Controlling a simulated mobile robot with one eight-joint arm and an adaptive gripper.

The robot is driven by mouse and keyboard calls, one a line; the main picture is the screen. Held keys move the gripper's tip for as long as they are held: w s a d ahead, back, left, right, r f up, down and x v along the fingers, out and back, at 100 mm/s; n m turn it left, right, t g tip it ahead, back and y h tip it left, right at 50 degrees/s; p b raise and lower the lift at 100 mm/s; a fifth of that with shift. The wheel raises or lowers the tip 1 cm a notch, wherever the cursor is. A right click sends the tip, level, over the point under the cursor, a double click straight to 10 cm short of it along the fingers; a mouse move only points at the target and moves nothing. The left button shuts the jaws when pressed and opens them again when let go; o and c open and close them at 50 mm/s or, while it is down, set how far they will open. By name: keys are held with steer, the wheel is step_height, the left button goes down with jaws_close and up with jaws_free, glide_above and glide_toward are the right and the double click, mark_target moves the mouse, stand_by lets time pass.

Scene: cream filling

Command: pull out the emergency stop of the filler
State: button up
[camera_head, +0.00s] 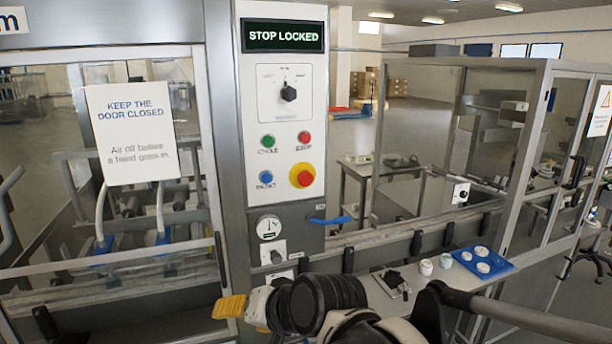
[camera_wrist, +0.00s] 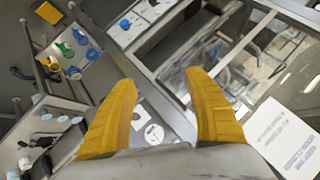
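The filler's emergency stop is a red mushroom button on a yellow round base (camera_head: 303,176), at the lower right of the white control panel (camera_head: 262,110). The display (camera_head: 284,36) above reads "STOP LOCKED". My gripper (camera_head: 229,307) is low in front of the machine, below and left of the panel, well apart from the button. In the wrist view its two yellow fingers (camera_wrist: 162,112) are spread wide with nothing between them. The panel's lower end shows at the top of the wrist view, with a blue button (camera_wrist: 125,24); I cannot make out the emergency stop there.
A selector knob (camera_head: 289,92) and green, red and blue buttons share the panel. A gauge (camera_head: 268,227) and a blue lever (camera_head: 331,220) sit below. A glass door with a sign (camera_head: 131,133) is left; a shelf with a blue tray (camera_head: 484,262) is right.

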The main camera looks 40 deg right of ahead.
steer(key=w+d+r+m+t+p, duration=0.1)
steer(key=w+d+r+m+t, duration=0.15)
steer(key=w+r+m, duration=0.3)
steer(key=m+t+h+p, duration=0.3)
steer(key=m+t+h, duration=0.3)
steer(key=m, duration=1.7)
glide_toward(306, 180)
steer(key=h, duration=0.1)
steer(key=shift+n+g, duration=0.25)
steer(key=shift+g, duration=0.1)
steer(key=x, duration=1)
steer(key=shift+w+a+r, duration=0.15)
steer(key=shift+w+r, duration=0.1)
steer(key=shift+w, duration=0.2)
